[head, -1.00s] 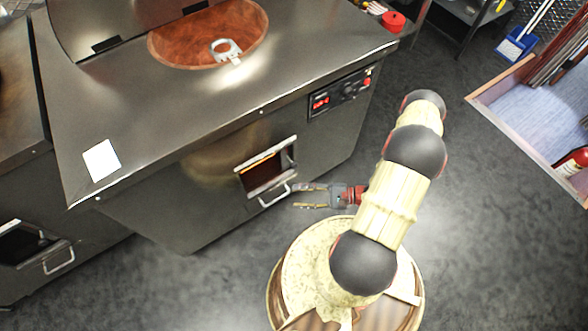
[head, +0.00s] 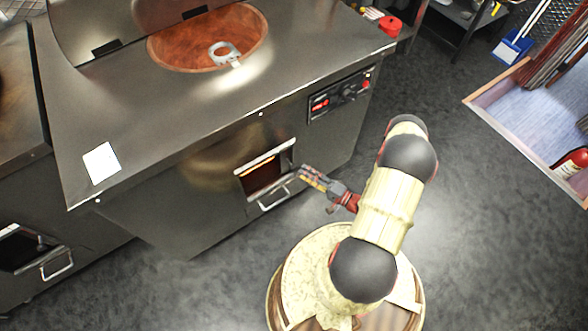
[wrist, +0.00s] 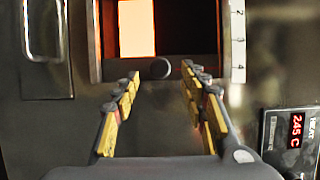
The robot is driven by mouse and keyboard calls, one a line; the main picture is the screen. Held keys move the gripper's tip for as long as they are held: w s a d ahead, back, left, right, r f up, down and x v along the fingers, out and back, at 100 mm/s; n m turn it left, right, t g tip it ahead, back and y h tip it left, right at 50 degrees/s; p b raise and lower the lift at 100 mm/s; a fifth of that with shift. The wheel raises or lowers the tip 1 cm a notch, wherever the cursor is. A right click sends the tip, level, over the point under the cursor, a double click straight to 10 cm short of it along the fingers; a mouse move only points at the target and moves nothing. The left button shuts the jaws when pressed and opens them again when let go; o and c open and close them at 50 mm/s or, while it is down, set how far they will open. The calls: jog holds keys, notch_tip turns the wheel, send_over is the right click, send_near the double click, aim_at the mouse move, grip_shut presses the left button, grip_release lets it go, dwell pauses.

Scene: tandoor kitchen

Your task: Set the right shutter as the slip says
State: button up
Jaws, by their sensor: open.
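The right shutter's opening (head: 265,172) is in the front of the steel tandoor, with a bar handle (head: 274,199) below it.
A heat display (wrist: 296,130) reads 245 C. Its panel (head: 340,95) is right of the opening. A second opening with a handle (head: 58,264) is in the left unit. A metal ring tool (head: 224,52) sits at the tandoor mouth (head: 165,50).

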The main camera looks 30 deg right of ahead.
aim_at(296, 169)
jog(key=shift+b+x, duration=0.8)
jog(key=shift+x, duration=2.2)
jog(key=shift+c, duration=0.6)
grip_shut()
